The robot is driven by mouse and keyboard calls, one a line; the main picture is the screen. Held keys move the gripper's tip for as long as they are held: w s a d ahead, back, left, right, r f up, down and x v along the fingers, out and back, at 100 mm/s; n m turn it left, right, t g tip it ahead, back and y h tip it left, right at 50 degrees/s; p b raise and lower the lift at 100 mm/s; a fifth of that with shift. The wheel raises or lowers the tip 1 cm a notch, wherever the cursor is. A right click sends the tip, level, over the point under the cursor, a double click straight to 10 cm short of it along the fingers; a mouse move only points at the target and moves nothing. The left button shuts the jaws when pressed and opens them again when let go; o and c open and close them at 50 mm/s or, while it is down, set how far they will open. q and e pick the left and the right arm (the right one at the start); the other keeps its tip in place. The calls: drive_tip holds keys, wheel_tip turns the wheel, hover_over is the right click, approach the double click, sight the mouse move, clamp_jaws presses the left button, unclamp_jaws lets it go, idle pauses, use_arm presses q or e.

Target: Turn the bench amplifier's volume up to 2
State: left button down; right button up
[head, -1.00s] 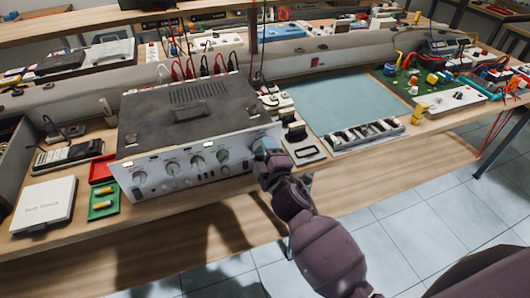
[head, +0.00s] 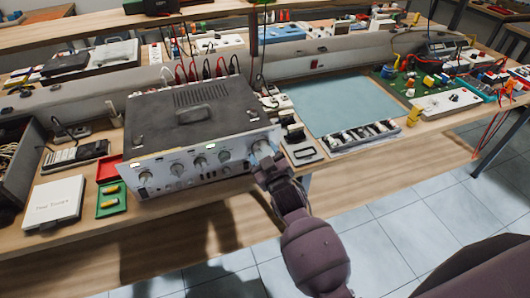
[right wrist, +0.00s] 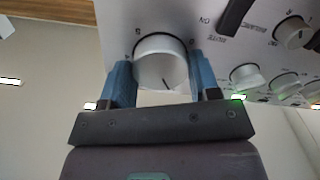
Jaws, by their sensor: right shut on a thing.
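The bench amplifier (head: 140,120) is a dark-topped box with a silver front panel, near the front edge of the bench in the head view. My right gripper (head: 262,155) is at the right end of its panel. In the right wrist view, my right gripper (right wrist: 160,72) is shut on the large silver volume knob (right wrist: 160,48), with a blue finger on each side. A dark pointer line shows low on the knob's face. Small scale marks are printed around it, too small to read surely. In the head view the gripper mostly hides this knob. My left gripper is out of view.
Smaller knobs (right wrist: 245,77) sit beside the gripped one on the panel. A green tray (head: 110,201) and a white box (head: 53,203) lie left of the amplifier. A black-and-grey device (head: 299,148) stands close on the right. Free floor lies in front.

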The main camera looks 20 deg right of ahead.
drive_tip(key=shift+m, duration=0.6)
drive_tip(key=o, duration=0.9)
drive_tip(key=s, duration=1.1)
drive_tip(key=shift+d+p, duration=0.15)
drive_tip(key=shift+p, duration=0.15)
drive_tip(key=shift+w, duration=0.1)
